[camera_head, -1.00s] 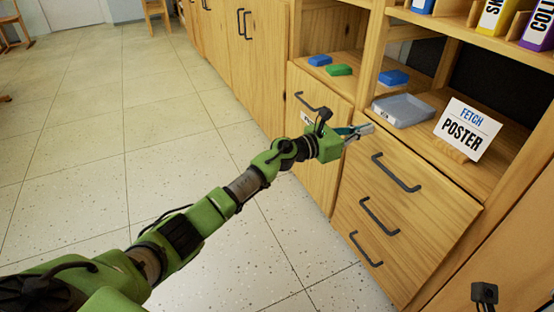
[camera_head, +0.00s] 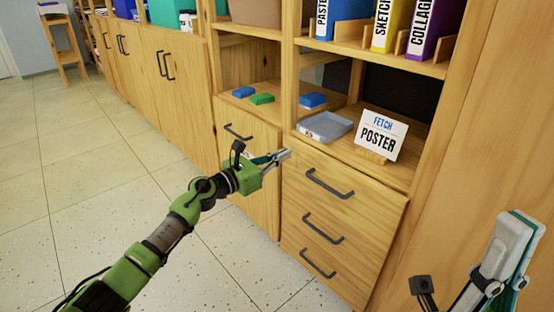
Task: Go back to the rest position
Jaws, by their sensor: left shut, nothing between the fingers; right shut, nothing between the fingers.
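My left gripper (camera_head: 277,157) is at the end of the green arm that comes in from the lower left. It is shut and empty, in front of the cabinet near the top of the drawers. My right gripper (camera_head: 522,225) shows at the lower right, pointing up, its fingers together and empty. It is in front of the plain wooden panel at the right.
A grey tray (camera_head: 325,127), a "FETCH POSTER" sign (camera_head: 379,134) and blue and green blocks (camera_head: 262,99) stand on the shelf. Drawers (camera_head: 338,215) with dark handles are below. Binders (camera_head: 394,22) stand above. The tiled floor (camera_head: 85,190) at left is clear.

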